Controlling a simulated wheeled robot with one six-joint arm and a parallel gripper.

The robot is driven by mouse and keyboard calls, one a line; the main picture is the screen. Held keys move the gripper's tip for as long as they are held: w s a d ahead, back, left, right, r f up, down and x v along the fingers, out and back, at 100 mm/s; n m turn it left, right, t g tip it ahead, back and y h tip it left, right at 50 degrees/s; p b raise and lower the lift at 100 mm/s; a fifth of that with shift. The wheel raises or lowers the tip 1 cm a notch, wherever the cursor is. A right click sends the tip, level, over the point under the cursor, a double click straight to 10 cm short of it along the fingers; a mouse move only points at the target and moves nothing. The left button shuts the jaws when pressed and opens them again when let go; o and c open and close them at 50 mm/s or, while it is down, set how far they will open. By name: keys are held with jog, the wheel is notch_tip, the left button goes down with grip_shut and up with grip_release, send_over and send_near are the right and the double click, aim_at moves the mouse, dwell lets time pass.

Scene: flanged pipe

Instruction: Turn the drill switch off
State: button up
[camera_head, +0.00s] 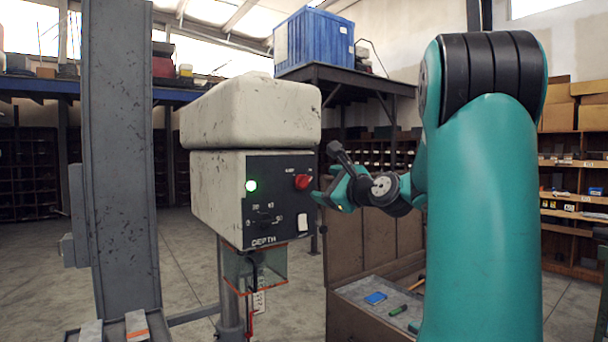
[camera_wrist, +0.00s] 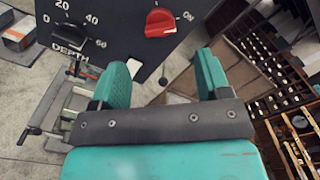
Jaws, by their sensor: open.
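The drill's control panel (camera_head: 278,198) is a black face on the front of the worn white drill head (camera_head: 216,190). A red rotary switch (camera_head: 302,181) sits at its upper right, and a green lamp (camera_head: 251,186) is lit at its upper left. The red switch (camera_wrist: 159,22) also shows in the wrist view, with an "ON" mark to its right. My gripper (camera_head: 331,198) is just right of the panel in the head view. In the wrist view my gripper (camera_wrist: 163,72) is open and empty, its fingers below the red switch and apart from it.
A depth dial (camera_wrist: 70,39) and a white rocker (camera_head: 302,222) are also on the panel. A clear guard (camera_head: 262,270) hangs below the drill head. A grey column (camera_head: 120,150) stands at left. An open tool chest (camera_head: 375,300) stands below my gripper.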

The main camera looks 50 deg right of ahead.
aim_at(306, 182)
jog(key=p+x, duration=0.3)
jog(key=x, duration=0.6)
jog(key=shift+w+p, duration=0.3)
jog(key=shift+p, duration=0.05)
jog(key=c, duration=0.9)
